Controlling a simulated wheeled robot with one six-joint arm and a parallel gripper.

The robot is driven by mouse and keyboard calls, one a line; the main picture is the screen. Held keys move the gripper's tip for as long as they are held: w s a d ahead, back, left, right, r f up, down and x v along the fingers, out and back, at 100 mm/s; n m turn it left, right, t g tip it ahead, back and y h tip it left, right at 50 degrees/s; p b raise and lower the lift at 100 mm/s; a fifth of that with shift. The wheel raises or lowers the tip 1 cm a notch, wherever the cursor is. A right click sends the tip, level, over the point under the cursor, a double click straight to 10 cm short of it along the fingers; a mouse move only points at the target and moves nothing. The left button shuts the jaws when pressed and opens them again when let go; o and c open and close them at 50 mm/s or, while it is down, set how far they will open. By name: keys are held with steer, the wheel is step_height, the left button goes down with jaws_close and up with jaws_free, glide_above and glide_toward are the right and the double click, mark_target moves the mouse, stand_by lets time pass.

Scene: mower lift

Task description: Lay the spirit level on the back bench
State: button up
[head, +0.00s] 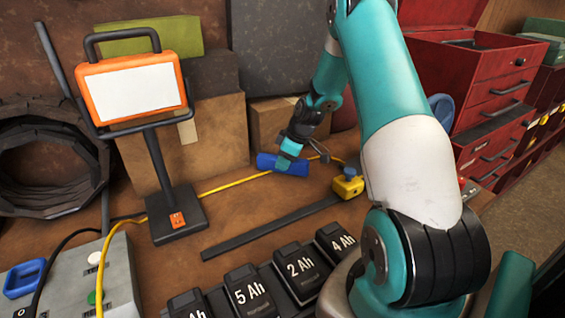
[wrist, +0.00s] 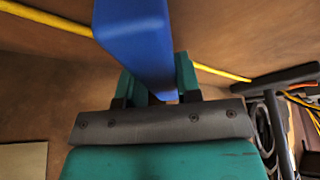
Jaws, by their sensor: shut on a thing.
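The spirit level (head: 268,161) is a blue bar in the head view, low over the brown bench (head: 225,222) in front of the cardboard boxes. My gripper (head: 290,160) is shut on it from above. In the wrist view the spirit level (wrist: 133,30) runs up between the two green fingers of my gripper (wrist: 157,80). I cannot tell whether the level touches the bench.
A work light (head: 130,92) stands left. Cardboard boxes (head: 215,125) stand behind. A yellow cable (head: 232,184) crosses the bench near the level. A dark flat bar (head: 270,232), a yellow-blue item (head: 347,186) and several batteries (head: 300,270) lie in front. A red tool chest (head: 485,85) stands right.

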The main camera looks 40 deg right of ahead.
steer(key=shift+a+f, duration=0.1)
steer(key=shift+f, duration=0.05)
steer(key=o, duration=1)
